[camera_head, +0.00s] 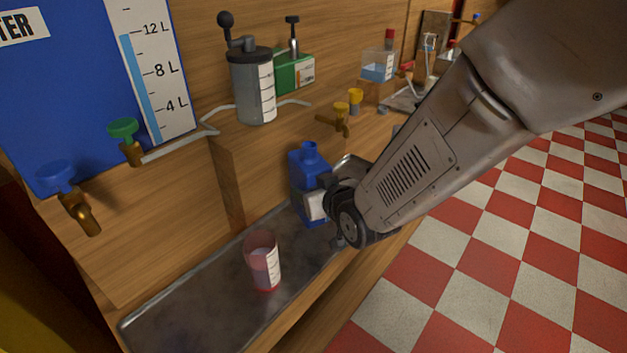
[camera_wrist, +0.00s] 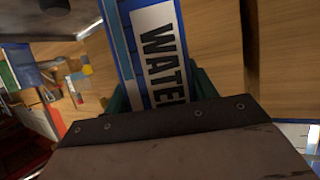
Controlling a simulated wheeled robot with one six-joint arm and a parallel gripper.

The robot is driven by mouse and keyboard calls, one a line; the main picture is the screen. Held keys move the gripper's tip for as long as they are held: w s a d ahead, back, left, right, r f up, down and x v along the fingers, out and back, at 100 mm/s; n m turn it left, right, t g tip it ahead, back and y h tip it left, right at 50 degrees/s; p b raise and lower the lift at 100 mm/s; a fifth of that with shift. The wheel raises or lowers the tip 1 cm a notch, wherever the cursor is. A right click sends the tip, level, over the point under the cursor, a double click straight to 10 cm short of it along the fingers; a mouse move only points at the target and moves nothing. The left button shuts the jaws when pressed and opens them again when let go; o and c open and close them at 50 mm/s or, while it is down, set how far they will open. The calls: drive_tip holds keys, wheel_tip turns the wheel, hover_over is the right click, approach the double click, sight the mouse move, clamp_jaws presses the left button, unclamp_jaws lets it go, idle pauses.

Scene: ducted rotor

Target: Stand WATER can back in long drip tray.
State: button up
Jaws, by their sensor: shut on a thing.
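The blue WATER can (camera_head: 309,188) is upright at the far part of the long metal drip tray (camera_head: 190,313). Its base is over or on the tray; I cannot tell whether it touches. My gripper (camera_head: 325,200) is shut on the can from the right, and the arm hides part of it. In the wrist view the can (camera_wrist: 155,55) fills the upper middle, with its white WATER label facing the camera. The fingers beside it are mostly hidden behind the wrist's dark plate.
A reddish clear cup (camera_head: 264,262) with a scale stands in the tray's middle. A brass tap with a yellow knob (camera_head: 341,115) sticks out above and behind the can. A grey pump cylinder (camera_head: 253,85) and a green box (camera_head: 292,72) stand on the ledge. The tray's near-left end is clear.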

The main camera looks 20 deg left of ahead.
drive_tip(key=shift+f, duration=2.4)
drive_tip(key=shift+f, duration=0.65)
drive_tip(key=o, duration=1.6)
drive_tip(key=shift+o, duration=0.2)
drive_tip(key=shift+s, duration=0.1)
